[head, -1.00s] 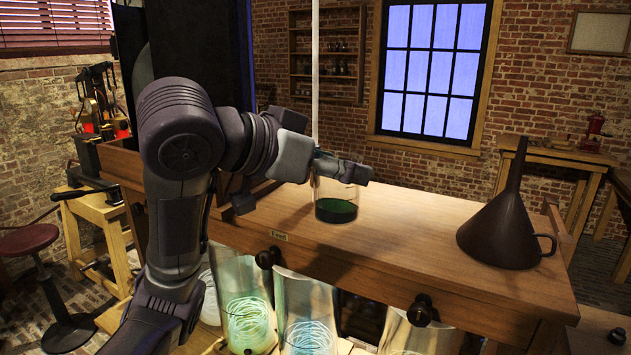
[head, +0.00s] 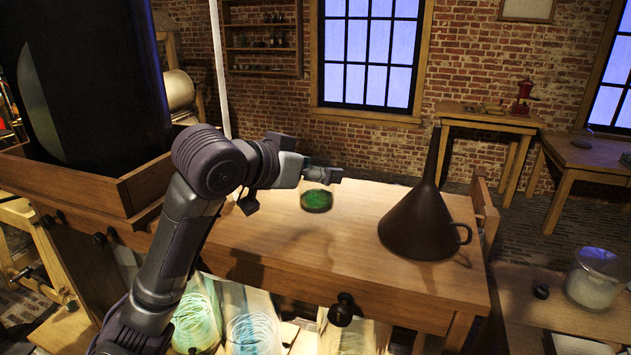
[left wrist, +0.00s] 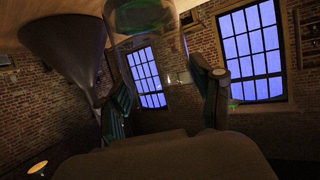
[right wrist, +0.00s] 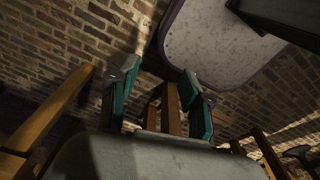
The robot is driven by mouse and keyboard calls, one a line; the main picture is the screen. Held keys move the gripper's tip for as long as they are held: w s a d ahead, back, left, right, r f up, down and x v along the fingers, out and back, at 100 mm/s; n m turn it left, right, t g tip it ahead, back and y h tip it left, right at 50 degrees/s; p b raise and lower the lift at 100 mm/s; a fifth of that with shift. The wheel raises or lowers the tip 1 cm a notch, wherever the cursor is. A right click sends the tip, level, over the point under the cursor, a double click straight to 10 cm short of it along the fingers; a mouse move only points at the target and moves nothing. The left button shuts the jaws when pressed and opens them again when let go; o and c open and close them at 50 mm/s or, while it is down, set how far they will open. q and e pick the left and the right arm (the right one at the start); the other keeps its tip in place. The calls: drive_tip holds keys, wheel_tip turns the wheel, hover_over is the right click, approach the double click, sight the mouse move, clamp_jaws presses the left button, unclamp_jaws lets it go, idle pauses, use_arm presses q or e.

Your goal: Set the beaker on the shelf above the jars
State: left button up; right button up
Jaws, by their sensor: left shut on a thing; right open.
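The beaker (head: 317,201) is clear glass with green contents at its bottom. In the head view it is upright at the shelf's top, towards the back; I cannot tell whether its base touches the wood. My left gripper (head: 322,176) is shut on the beaker's upper part and hides some of it. The left wrist view shows the beaker's glass (left wrist: 146,18) between the fingers. The shelf (head: 350,225) is a wooden board above the glass jars (head: 247,325). My right gripper (right wrist: 160,72) is open and empty in the right wrist view, away from the shelf.
A dark funnel (head: 420,230) with a handle stands on the shelf's right part. Bare wood lies between it and the beaker. A large dark cylinder (head: 85,80) stands in a wooden tray (head: 150,185) at left. A lidded glass jar (head: 597,278) stands at far right.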

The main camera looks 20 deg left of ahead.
sight(316, 191)
use_arm(q)
drive_tip(key=shift+w+f, duration=0.15)
drive_tip(key=shift+w, duration=0.05)
drive_tip(key=shift+f, duration=0.3)
wheel_tip(316, 191, down, 2)
drive_tip(key=shift+s+f+p, duration=0.1)
drive_tip(key=shift+s+p, duration=0.05)
drive_tip(key=shift+p, duration=0.55)
drive_tip(key=shift+f, duration=0.7)
drive_tip(key=o, duration=1.2)
use_arm(e)
drive_tip(key=shift+w+d+r, duration=0.15)
drive_tip(key=shift+d+r, duration=0.05)
drive_tip(key=shift+r, duration=0.25)
drive_tip(key=shift+w+d+r, duration=0.15)
drive_tip(key=shift+d+r, duration=0.05)
drive_tip(key=shift+r, duration=0.25)
